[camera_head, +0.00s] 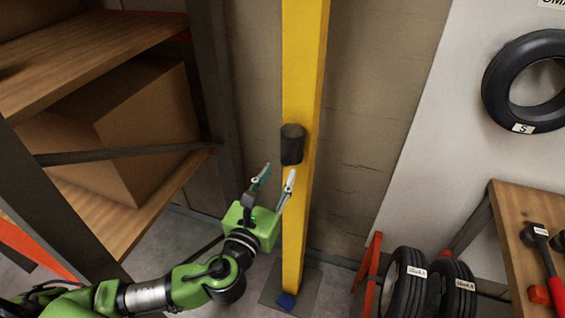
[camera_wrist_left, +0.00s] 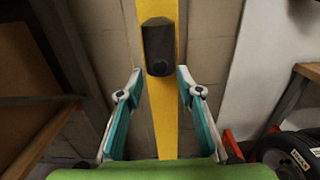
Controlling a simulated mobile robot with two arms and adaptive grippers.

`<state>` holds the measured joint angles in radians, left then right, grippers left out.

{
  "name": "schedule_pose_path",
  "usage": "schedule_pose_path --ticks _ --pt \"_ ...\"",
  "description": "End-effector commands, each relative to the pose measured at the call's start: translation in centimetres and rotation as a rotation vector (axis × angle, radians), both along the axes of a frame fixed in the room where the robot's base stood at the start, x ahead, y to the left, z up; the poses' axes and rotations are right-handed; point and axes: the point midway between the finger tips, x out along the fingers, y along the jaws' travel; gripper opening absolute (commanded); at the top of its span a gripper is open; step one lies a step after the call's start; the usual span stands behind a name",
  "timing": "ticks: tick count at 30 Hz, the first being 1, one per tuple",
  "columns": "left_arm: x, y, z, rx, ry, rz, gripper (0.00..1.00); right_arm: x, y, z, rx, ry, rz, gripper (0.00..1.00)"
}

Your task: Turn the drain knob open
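A dark cylindrical knob (camera_head: 292,144) sits on the front of a yellow post (camera_head: 305,60). In the left wrist view the dark knob (camera_wrist_left: 158,45) is at the upper middle, on the yellow post (camera_wrist_left: 163,120). My left gripper (camera_head: 276,173) is just below the knob in the head view, its fingers spread and nothing between them. In the left wrist view the fingers of my left gripper (camera_wrist_left: 158,78) stand on either side of the post, with the knob beyond the tips. No contact with the knob shows. My right gripper is not in view.
A shelf rack (camera_head: 75,60) with a cardboard box (camera_head: 110,135) stands at the left. Tyres (camera_head: 408,285) stand on the floor at the lower right, beside a wooden table (camera_head: 520,215) with tools. Another tyre (camera_head: 495,85) hangs on a white panel (camera_head: 435,130).

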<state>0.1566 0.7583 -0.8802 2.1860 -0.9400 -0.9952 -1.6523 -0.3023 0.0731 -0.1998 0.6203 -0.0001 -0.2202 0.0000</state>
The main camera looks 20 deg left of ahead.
Motion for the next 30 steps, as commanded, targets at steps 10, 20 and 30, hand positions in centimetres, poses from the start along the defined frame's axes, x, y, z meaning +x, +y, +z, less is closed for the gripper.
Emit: schedule_pose_path --ticks 10,20,30 --pt "3.6 -0.1 0.0 0.0 0.001 0.0 0.34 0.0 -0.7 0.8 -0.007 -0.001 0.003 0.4" --pt "3.7 -0.1 -0.1 -0.001 0.001 -0.001 0.21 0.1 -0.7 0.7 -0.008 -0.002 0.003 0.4" --pt "3.6 -0.1 -0.1 -0.007 0.001 0.0 0.0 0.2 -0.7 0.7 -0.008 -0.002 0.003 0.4"
